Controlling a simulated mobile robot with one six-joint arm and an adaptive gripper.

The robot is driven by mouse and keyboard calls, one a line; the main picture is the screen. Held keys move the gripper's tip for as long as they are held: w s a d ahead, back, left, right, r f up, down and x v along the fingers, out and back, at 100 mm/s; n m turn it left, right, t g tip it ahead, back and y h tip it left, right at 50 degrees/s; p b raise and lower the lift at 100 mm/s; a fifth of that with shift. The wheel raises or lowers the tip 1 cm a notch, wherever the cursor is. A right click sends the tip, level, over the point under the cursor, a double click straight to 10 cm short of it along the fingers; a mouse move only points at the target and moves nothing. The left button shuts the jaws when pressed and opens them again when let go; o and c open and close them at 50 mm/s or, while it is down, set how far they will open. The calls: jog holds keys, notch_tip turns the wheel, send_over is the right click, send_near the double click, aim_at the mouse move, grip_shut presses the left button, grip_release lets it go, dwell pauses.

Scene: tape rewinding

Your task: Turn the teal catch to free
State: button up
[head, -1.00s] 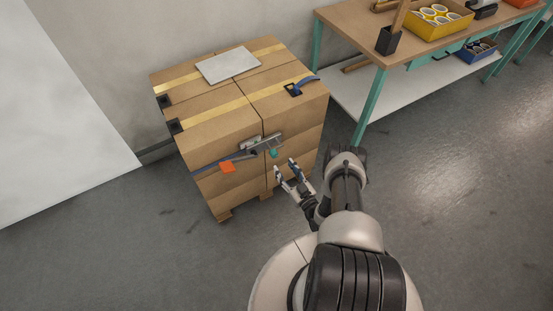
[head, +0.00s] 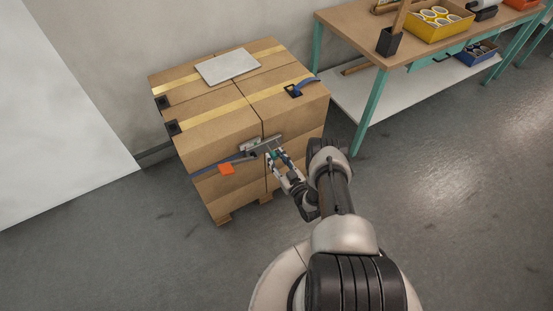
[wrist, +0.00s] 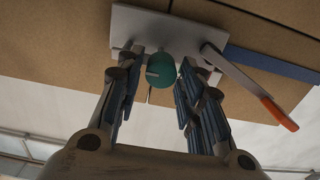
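The teal catch (wrist: 161,70) is a round knob with a pale line on its face, set on a grey metal plate (wrist: 143,22) on the front of the stacked cartons. It shows small in the head view (head: 275,153). My gripper (wrist: 158,78) is open, with one finger on each side of the knob. The wrist view shows a gap on both sides, and I cannot tell whether either finger touches it. In the head view my gripper (head: 277,157) is up at the plate and partly covers it. A lever with an orange end (wrist: 279,113) is beside the knob.
The strapped cartons (head: 225,130) stand on a pallet, with a grey sheet (head: 228,66) on top. A workbench (head: 350,28) stands at the right.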

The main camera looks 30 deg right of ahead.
jog(key=c, duration=0.7)
jog(key=shift+n, duration=0.4)
jog(key=n, duration=0.3)
jog(key=shift+a, duration=0.1)
jog(key=n, duration=0.3)
jog(key=shift+a+f+n, duration=0.1)
jog(key=shift+n, duration=0.2)
jog(key=n+p, duration=0.1)
jog(key=n, duration=0.9)
jog(key=shift+f, duration=0.15)
jog(key=shift+n, duration=0.4)
